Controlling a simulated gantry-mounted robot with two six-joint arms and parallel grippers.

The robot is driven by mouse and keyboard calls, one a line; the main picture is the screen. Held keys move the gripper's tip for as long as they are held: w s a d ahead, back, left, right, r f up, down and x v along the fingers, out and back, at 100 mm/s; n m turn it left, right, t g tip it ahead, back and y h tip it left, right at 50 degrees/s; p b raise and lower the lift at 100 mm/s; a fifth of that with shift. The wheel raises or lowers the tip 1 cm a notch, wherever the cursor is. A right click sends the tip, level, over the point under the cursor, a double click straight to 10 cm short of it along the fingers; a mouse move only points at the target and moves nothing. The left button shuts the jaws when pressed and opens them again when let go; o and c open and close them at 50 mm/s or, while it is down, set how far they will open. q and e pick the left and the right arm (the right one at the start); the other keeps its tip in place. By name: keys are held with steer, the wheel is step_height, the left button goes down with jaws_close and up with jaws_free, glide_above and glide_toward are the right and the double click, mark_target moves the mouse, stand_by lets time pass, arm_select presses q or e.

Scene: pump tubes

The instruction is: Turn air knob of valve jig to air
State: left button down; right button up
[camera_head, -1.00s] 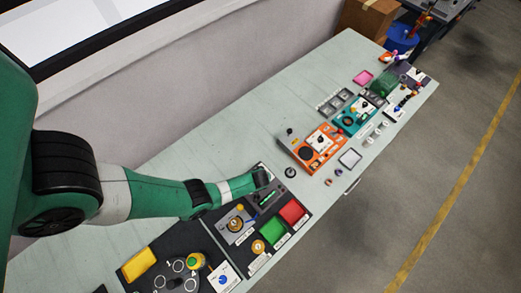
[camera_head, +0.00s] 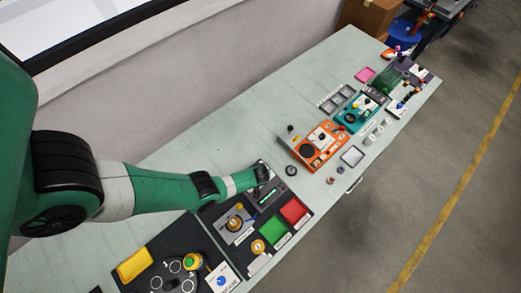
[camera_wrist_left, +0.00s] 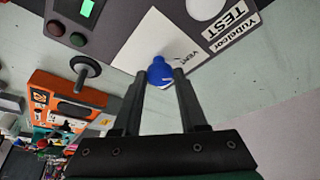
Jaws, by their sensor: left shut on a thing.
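The valve jig's air knob (camera_wrist_left: 160,72) is blue and sits on a white plate (camera_wrist_left: 132,48) with lettering that seems to read VENT. My left gripper (camera_wrist_left: 161,76) is shut on the blue knob, with one dark finger on each side of it. In the head view my left gripper (camera_head: 263,174) is over the far end of a dark panel (camera_head: 268,194). There the arm and gripper hide the knob. The knob's exact pointing direction is hard to read. My right gripper is not in view.
A black round-topped post (camera_wrist_left: 86,67) stands left of the gripper in the wrist view, before an orange device (camera_wrist_left: 62,100). Green (camera_head: 274,232) and red (camera_head: 293,211) trays lie near the dark panel. The table's back strip (camera_head: 230,128) is clear.

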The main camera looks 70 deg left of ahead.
arm_select(q)
steer(key=shift+m, duration=0.3)
steer(key=m, duration=0.1)
steer(key=m+t+p, duration=0.1)
steer(key=m, duration=0.1)
steer(key=shift+s+a+m+h, duration=0.1)
steer(key=shift+s+m+h, duration=0.1)
steer(key=shift+m+h, duration=0.15)
steer(key=m+t+h, duration=0.1)
steer(key=m, duration=0.2)
steer(key=shift+a, duration=0.15)
steer(key=m+h, duration=0.1)
steer(key=m, duration=0.2)
steer(key=shift+a+f+t+b, duration=0.1)
steer(key=shift+t+b, duration=0.25)
steer(key=shift+t, duration=0.05)
steer(key=m+h+b, duration=0.1)
steer(key=m, duration=0.2)
steer(key=shift+a+m+h+b, duration=0.1)
steer(key=shift+m+h+b, duration=0.15)
steer(key=shift+m+b, duration=0.15)
steer(key=shift+m+h, duration=0.5)
steer(key=shift+m, duration=0.55)
steer(key=shift+a+m, duration=0.1)
steer(key=shift+m, duration=0.7)
steer(key=shift+h, duration=0.3)
